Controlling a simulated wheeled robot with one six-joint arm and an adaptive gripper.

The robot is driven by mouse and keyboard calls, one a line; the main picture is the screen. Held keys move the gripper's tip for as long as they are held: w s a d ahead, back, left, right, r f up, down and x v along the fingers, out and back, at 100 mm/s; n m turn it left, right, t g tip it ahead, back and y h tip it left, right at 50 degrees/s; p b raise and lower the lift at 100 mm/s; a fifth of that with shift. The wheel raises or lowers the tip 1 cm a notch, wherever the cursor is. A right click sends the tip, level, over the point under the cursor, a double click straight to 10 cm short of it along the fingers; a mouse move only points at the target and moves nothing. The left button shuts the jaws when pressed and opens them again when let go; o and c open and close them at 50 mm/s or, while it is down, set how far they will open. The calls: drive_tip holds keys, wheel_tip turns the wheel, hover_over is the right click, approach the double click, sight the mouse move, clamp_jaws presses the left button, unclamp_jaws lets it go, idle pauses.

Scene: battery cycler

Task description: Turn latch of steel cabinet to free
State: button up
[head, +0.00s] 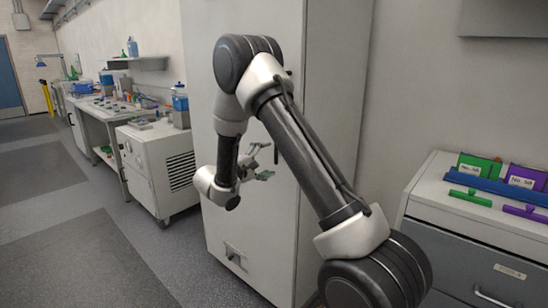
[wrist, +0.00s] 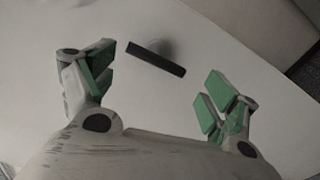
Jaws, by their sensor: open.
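The steel cabinet (head: 335,130) is tall and pale, standing mid-picture in the head view behind my arm. Its pale door face fills most of the wrist view (wrist: 240,30). The latch (wrist: 156,58) is a dark bar on a round grey base, lying slanted in the wrist view, its right end lower. In the head view it is a small dark upright bar (head: 276,153). My gripper (wrist: 160,80) is open with green pads, one finger either side of the bar's line. The bar appears just beyond the fingertips, apart from them. My gripper also shows in the head view (head: 262,162).
A grey drawer unit (head: 460,245) with green and purple items on top stands at the right. A white wheeled machine (head: 155,165) and a workbench (head: 95,105) stand at the left. The floor (head: 80,230) at the left is clear.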

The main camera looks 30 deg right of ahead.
drive_tip(key=v, duration=0.6)
idle(0.3)
drive_tip(key=s+d+f+g+y, duration=0.25)
drive_tip(key=s+g, duration=0.25)
drive_tip(key=s, duration=0.4)
drive_tip(key=s+d+f+g+y, duration=0.1)
drive_tip(key=s+d+g+y, duration=0.25)
drive_tip(key=s, duration=0.45)
drive_tip(key=s+a+r+m+t+y, duration=0.2)
drive_tip(key=s+r+y, duration=0.3)
drive_tip(key=s, duration=0.5)
drive_tip(key=s+a+r+m+t+y, duration=0.3)
drive_tip(key=s+r+y, duration=0.3)
drive_tip(key=s+r, duration=0.4)
drive_tip(key=shift+m+t, duration=0.5)
drive_tip(key=shift+t, duration=0.35)
